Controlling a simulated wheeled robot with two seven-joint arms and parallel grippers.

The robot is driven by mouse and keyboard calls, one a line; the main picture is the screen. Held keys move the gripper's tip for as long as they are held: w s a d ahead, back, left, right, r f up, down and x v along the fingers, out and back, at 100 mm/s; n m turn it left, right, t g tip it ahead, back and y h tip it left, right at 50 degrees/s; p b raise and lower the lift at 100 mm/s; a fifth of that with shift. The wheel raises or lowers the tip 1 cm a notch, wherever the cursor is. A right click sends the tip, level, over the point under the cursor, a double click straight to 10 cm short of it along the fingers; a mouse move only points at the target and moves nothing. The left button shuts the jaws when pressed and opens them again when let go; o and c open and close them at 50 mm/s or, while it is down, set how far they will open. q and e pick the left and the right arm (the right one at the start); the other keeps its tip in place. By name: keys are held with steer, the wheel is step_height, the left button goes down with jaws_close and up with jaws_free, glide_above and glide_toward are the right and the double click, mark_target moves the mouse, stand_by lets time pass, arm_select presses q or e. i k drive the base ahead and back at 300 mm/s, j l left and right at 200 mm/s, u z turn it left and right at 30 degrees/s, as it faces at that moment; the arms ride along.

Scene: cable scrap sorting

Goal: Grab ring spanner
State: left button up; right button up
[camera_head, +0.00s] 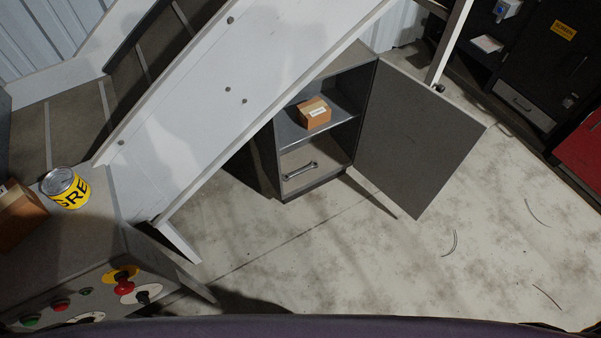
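A small grey metal ring spanner (299,172) is at the bottom of the open grey cabinet (370,100), below the shelf. It lies slightly slanted, with a rounded end at each side. Neither of my grippers shows in the head view, and nothing touches the spanner.
A cardboard box (314,112) sits on the cabinet's shelf (340,104). The cabinet door (425,135) stands wide open to the right. A white sloping conveyor frame (205,110) crosses at left. A control console (75,285) with a yellow can (72,193) is nearer. Floor in front is mostly clear.

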mark_target(307, 168)
steer(key=i+l+u, duration=0.1)
steer(key=u, duration=0.6)
steer(key=i+l+u, duration=0.25)
steer(key=l, duration=0.2)
steer(key=l+u, duration=0.3)
steer(key=l, duration=0.15)
steer(key=i+l+u, duration=0.1)
steer(key=l+u, duration=0.15)
steer(key=l, duration=0.8)
steer(key=i+l, duration=0.1)
steer(key=l, duration=0.4)
